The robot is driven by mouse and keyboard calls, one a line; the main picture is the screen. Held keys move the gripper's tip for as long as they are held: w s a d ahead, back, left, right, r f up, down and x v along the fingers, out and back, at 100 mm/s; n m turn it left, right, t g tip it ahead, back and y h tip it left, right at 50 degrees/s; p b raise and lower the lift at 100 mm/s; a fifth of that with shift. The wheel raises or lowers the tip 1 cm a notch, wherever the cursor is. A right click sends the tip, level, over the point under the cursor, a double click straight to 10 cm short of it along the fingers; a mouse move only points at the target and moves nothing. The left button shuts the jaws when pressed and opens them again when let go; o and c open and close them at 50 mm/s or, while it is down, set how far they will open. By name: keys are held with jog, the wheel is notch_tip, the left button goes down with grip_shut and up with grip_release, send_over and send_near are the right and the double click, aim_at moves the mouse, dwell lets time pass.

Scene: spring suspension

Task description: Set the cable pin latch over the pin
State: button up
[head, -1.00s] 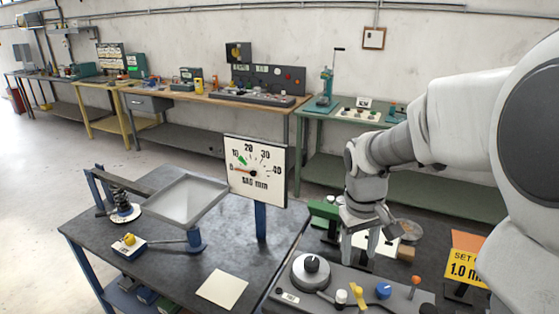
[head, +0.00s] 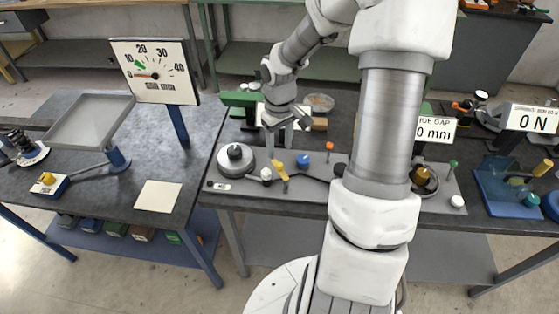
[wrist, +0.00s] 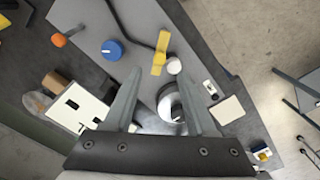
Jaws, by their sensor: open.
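A grey board (head: 310,194) on the dark bench carries a yellow strip-like piece (head: 279,169), which I take to be the cable pin latch. A white-topped post (head: 266,174) stands beside it and may be the pin. A dark cable runs from the yellow piece towards the right. In the wrist view the yellow piece (wrist: 159,55) and white top (wrist: 174,66) lie just beyond my fingertips. I cannot tell whether they touch. My gripper (head: 282,138) is open and empty above the board's back left part. In the wrist view my gripper (wrist: 160,78) has a round drum (wrist: 172,103) below it, partly hidden.
A blue knob (head: 303,160) and an orange knob (head: 329,146) stand close right of the yellow piece. The dial drum (head: 235,158) is at left. A gauge sign (head: 155,71) and a tray (head: 90,120) are further left. My arm hides the board's middle right.

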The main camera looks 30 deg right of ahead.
aim_at(280, 165)
notch_tip(280, 165, down, 7)
jog(key=shift+r, duration=0.1)
dwell(0.3)
grip_shut()
dwell(1.3)
